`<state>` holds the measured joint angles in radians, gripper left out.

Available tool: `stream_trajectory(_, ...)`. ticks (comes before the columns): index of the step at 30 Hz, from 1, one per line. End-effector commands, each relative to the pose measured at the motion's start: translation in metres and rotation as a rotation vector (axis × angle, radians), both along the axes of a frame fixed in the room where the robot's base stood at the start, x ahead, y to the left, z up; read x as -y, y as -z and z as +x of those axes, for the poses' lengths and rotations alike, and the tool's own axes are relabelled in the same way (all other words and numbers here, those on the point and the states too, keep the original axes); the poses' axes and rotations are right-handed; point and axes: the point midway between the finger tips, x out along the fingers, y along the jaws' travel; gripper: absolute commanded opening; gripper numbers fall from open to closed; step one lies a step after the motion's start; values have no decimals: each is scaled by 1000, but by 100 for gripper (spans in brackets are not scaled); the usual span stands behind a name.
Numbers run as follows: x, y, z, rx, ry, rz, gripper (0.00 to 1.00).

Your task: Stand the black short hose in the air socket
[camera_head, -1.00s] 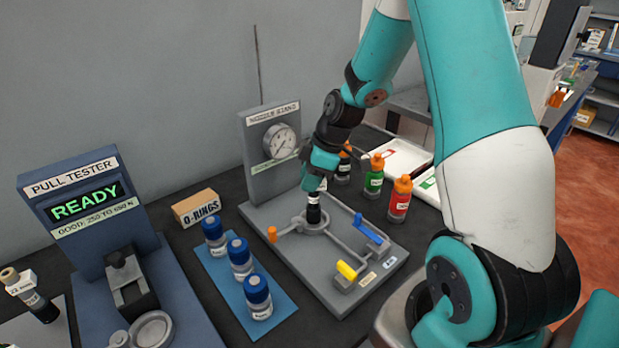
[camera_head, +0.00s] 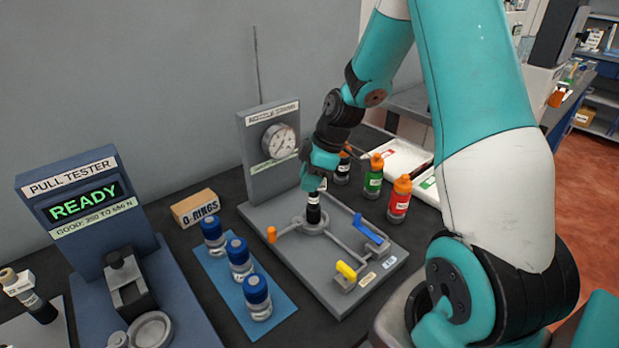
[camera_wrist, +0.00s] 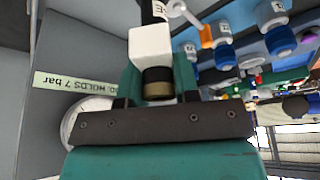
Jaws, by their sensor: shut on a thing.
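The black short hose (camera_head: 313,213) stands upright at the round ring-shaped air socket (camera_head: 322,225) in the middle of the grey nozzle stand (camera_head: 350,293). From the head view I cannot tell whether its lower end is seated in the socket or just above it. My gripper (camera_head: 314,186) points down and is shut on the hose's upper part. The wrist view shows the hose's white label block (camera_wrist: 151,45) and brass-coloured end (camera_wrist: 158,82) between the fingers of my gripper (camera_wrist: 158,90).
Green (camera_head: 374,178) and red (camera_head: 399,200) bottles stand close at the right. Blue-capped jars (camera_head: 239,258) and the pull tester (camera_head: 90,210) are left.

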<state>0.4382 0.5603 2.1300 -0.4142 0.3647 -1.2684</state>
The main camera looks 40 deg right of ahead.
Motion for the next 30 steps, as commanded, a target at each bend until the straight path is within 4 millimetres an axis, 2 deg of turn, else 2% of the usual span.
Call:
stream_trajectory(17,0,12,0,1,0,-1,0)
stream_trajectory(18,0,11,0,1,-1,-1,34)
stream_trajectory(19,0,11,0,1,-1,-1,40)
stream_trajectory(26,0,11,0,-1,0,1,40)
stream_trajectory(30,2,5,-1,0,1,0,40)
